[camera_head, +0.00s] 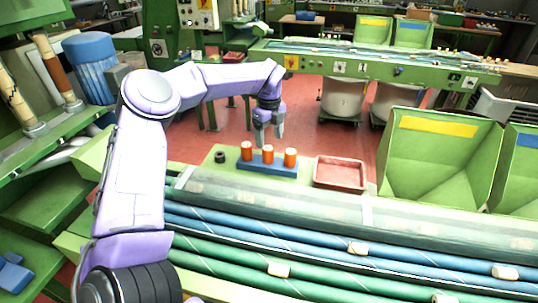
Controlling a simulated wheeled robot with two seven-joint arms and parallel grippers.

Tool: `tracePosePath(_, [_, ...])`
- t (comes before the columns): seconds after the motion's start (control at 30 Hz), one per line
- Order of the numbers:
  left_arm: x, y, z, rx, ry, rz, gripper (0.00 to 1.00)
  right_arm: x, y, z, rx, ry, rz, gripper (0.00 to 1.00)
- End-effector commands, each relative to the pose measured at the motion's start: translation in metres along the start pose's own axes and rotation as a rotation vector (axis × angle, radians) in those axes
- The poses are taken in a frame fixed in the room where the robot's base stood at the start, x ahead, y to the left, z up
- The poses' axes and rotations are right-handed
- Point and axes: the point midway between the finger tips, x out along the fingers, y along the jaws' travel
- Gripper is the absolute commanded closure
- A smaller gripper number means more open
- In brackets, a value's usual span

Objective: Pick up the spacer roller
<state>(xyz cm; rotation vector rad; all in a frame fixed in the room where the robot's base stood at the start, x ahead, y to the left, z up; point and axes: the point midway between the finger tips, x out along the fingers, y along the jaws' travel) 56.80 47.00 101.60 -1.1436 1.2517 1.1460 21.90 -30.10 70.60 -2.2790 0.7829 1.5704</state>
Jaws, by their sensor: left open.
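Several orange rollers with pale tops stand upright in a row on a blue base: a left one (246,151), a middle one (268,154) and a right one (290,157). The blue base (266,168) lies on a pale green board. A small dark ring-like piece (220,157) sits on the board to the left of the base. I cannot tell which piece is the spacer roller. My left gripper (268,143) is open, pointing down just above and behind the middle and right orange rollers, apparently empty. My right gripper is not in view.
A pinkish-red tray (340,173) stands right of the blue base. Green bins (440,160) stand farther right. Red floor lies behind the board.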

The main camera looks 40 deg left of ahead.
Motion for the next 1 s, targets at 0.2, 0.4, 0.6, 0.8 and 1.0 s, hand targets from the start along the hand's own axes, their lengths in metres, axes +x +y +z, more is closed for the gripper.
tracePosePath(0.2, [0.025,0.001,0.004,-0.001,0.002,0.003,0.29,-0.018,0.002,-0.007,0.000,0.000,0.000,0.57])
tracePosePath(0.4, [0.058,0.002,0.007,-0.002,0.000,0.000,0.29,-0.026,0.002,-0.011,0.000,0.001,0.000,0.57])
tracePosePath(0.6, [0.062,0.002,0.007,-0.002,-0.001,-0.002,0.29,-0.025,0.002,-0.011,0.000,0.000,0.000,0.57])
tracePosePath(0.8, [0.062,0.002,0.007,-0.002,-0.001,-0.002,0.81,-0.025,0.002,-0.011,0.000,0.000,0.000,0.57])
tracePosePath(1.0, [0.061,0.002,0.007,-0.002,-0.001,-0.002,0.90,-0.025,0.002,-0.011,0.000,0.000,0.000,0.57])
